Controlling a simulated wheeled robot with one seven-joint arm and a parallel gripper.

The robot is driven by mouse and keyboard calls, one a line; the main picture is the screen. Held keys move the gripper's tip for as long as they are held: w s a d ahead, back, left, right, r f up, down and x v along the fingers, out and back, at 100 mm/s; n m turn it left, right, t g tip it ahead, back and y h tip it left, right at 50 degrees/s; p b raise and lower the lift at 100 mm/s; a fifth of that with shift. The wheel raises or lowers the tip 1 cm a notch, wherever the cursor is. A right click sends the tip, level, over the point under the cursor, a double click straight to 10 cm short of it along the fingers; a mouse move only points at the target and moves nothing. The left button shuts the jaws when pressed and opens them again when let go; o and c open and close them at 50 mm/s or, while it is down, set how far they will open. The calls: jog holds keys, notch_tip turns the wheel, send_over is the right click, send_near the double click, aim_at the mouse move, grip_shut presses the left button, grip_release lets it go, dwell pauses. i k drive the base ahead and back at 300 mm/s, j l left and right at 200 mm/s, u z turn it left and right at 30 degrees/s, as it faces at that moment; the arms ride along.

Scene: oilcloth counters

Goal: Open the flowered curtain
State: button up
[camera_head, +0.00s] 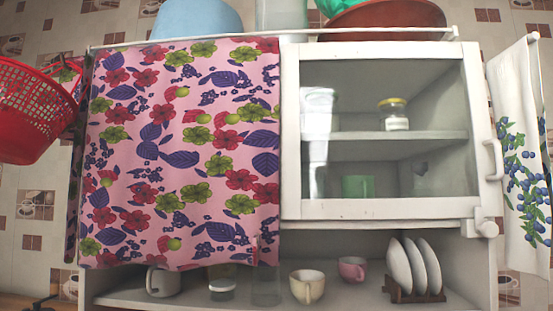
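The flowered curtain (180,150) is pink with red, green and blue-purple flowers and leaves. It hangs from a white rod (120,44) along the top of the cabinet and is drawn across the whole left half. Its right edge reaches the frame of the glass door, and its lower edge hangs just above the bottom shelf. What lies behind it is hidden. My gripper is not in the head view.
The glass cabinet door (385,208) at the right is shut, with a white handle (494,160). Cups (307,287) and a plate rack (412,296) stand on the open bottom shelf. A red basket (34,108) hangs at left, a berry-print towel (521,150) at right.

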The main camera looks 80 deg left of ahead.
aim_at(181, 168)
jog(key=u, duration=2.9)
